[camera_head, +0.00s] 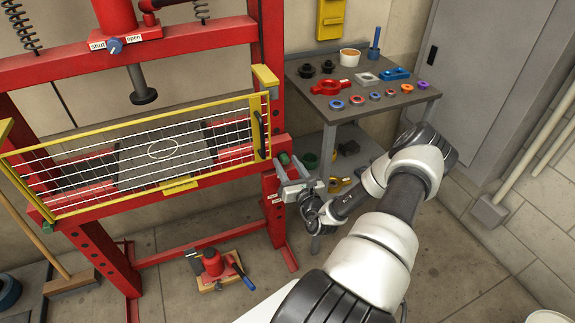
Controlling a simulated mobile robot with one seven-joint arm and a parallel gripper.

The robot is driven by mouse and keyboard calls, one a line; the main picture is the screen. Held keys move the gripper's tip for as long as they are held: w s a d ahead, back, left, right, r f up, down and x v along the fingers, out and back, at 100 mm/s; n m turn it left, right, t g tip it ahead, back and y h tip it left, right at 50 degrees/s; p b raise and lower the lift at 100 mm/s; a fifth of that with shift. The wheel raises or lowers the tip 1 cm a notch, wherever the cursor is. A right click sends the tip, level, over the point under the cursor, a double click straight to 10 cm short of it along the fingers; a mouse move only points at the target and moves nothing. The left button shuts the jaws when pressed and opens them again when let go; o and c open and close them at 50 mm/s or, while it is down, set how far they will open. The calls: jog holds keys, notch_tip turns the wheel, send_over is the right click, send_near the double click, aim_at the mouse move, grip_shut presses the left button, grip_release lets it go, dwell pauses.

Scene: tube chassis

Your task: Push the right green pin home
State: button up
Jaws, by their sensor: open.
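The right green pin (284,159) shows as a small green end at the right upright of the red press frame, just below the guard's right end. My gripper (283,180) is in front of that upright, open, with its fingers pointing left towards the frame. The pin's end is just above the fingers; I cannot tell whether they touch. How far the pin sits in its hole is hidden. Another green piece (48,228) shows at the guard's lower left corner.
The yellow-framed wire guard (150,150) spans the press front. A grey bench (345,110) with rings and tools stands right of the press, close to my arm.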

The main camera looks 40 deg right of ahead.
jog(key=p+v, duration=0.2)
jog(key=v, duration=1.5)
jog(key=shift+s+p, duration=0.2)
jog(key=shift+p, duration=0.2)
